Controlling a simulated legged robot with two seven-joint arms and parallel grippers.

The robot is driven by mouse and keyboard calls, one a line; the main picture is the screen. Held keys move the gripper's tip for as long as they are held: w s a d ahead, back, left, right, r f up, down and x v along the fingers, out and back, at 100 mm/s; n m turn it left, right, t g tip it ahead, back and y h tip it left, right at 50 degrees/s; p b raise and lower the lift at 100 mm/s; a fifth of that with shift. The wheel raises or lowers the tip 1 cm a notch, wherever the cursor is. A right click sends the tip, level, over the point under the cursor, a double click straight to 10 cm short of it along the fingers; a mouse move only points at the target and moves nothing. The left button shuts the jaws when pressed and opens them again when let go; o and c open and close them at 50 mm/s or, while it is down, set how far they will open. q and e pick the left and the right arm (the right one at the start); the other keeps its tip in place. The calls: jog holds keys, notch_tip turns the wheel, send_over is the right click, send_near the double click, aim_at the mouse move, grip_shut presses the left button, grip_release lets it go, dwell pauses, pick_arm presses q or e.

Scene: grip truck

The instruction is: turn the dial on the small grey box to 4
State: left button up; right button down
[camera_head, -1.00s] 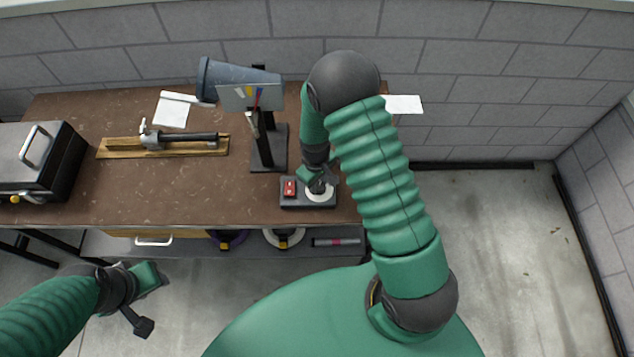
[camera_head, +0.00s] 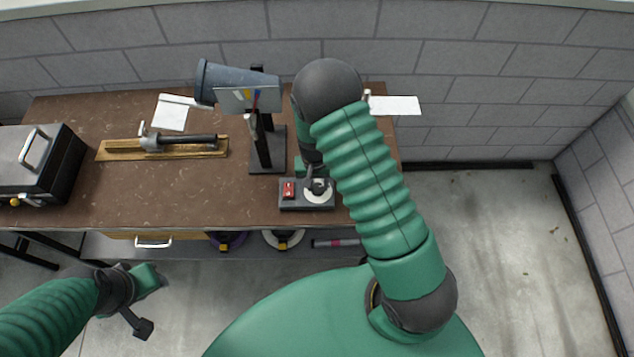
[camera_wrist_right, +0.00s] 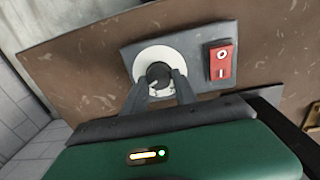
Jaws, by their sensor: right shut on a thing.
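The small grey box (camera_head: 303,205) sits near the front edge of the brown table, with a red switch (camera_head: 288,190) on its left part and a white dial plate (camera_head: 322,197) on its right. In the right wrist view the round black dial knob (camera_wrist_right: 158,74) stands in the middle of the white plate. My right gripper (camera_wrist_right: 160,87) has its two fingers on either side of the knob, shut on it. The dial's numbers are too small to read. My left gripper (camera_head: 142,303) hangs at the lower left, away from the table; its jaw opening is unclear.
A stand with a blue-grey cylinder (camera_head: 238,82) rises behind the box. A wooden board with a metal tool (camera_head: 160,145) and a black case (camera_head: 38,165) are further left. Below the tabletop is a shelf with tape rolls (camera_head: 284,238).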

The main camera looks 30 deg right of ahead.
aim_at(315, 186)
jog(key=shift+s+a+f+m, duration=0.1)
jog(key=shift+s+f+m, duration=0.05)
jog(key=shift+s+m, duration=0.15)
jog(key=c, duration=1)
grip_release()
jog(key=shift+w, duration=0.1)
jog(key=shift+w+r, duration=0.1)
jog(key=shift+r, duration=0.2)
notch_tip(315, 186, up, 16)
jog(key=shift+w+a+r+b, duration=0.2)
jog(key=shift+w+a+b, duration=0.1)
jog(key=shift+a+b, duration=0.1)
jog(key=shift+d, duration=0.1)
